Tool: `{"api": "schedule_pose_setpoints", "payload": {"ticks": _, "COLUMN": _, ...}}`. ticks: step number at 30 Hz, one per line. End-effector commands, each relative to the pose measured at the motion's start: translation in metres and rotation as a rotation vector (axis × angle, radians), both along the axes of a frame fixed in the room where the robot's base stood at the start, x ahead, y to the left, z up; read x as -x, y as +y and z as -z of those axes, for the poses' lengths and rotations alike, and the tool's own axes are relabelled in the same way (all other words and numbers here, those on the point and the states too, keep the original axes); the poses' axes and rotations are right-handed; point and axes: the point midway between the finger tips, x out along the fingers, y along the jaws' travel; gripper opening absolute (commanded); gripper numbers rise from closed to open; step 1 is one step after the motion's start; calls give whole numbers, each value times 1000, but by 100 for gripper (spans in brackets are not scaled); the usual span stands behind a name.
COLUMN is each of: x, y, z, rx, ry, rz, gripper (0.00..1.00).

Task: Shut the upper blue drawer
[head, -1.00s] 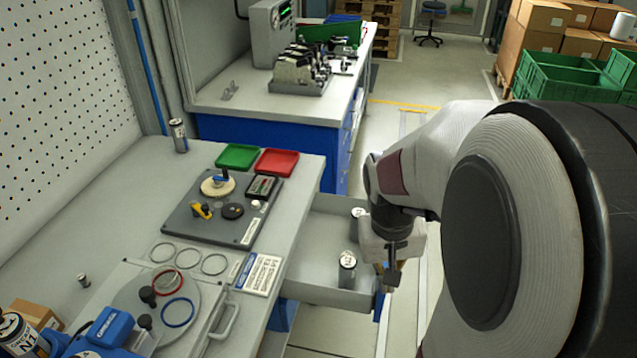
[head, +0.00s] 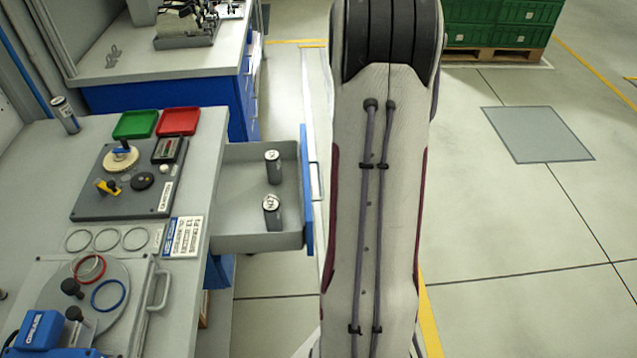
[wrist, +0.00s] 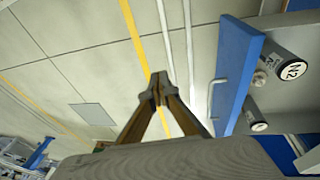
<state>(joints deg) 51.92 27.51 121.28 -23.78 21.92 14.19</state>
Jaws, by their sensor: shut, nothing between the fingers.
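The upper blue drawer (head: 307,190) stands pulled out from the workbench in the head view, its blue front facing right with a pale bar handle. Two dark cans with light lids, one nearer (head: 271,212) and one farther (head: 273,167), stand inside it. In the wrist view the drawer front (wrist: 239,78) is at the right, with its handle and the two cans beside it. My gripper (wrist: 158,88) is shut and empty, out beyond the front, apart from the handle. In the head view my arm hides the gripper.
The bench top holds a grey fixture plate (head: 85,205), a green tray (head: 135,124), a red tray (head: 178,121) and a can (head: 65,114). Another blue bench (head: 160,75) stands behind. The floor right of my arm is clear up to green crates (head: 500,22).

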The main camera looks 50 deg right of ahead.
Motion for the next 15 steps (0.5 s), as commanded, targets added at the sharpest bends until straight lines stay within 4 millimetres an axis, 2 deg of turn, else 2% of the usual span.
{"api": "schedule_pose_setpoints", "payload": {"ticks": 6, "x": 8, "y": -42, "z": 42, "rx": 21, "ry": -43, "rz": 59, "gripper": 0}}
{"api": "schedule_pose_setpoints", "payload": {"ticks": 15, "x": 18, "y": -91, "z": 100, "rx": 45, "ry": -134, "rz": 133, "gripper": 0}}
